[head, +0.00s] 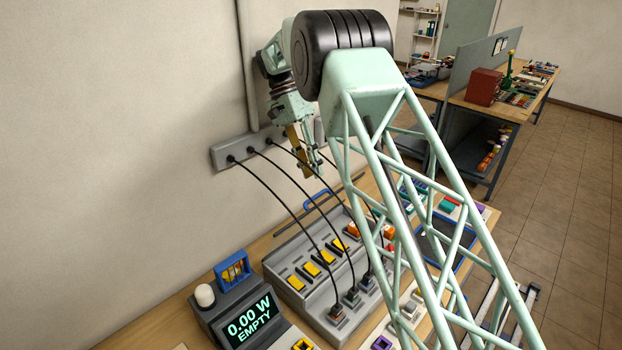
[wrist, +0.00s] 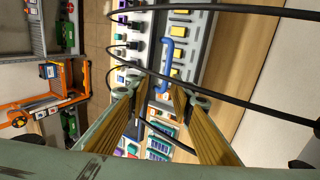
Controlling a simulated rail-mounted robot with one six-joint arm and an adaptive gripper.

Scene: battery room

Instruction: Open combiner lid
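A grey sloped box (head: 318,298) with yellow switches stands on the wooden bench, with black cables plugged into its near edge. A blue bar handle (head: 318,199) shows at its far end, and also in the wrist view (wrist: 167,62). I cannot tell for sure which part is the combiner lid. My gripper (head: 309,168) hangs above the bench near the wall, higher than the handle and apart from it. In the wrist view its two yellow-brown fingers (wrist: 160,97) are spread with nothing between them, and the handle shows beyond their tips.
Black cables (head: 327,217) arc from a grey wall strip (head: 222,154) down to the box, passing close to my gripper. An orange cart (wrist: 62,82) stands on the floor away from the bench.

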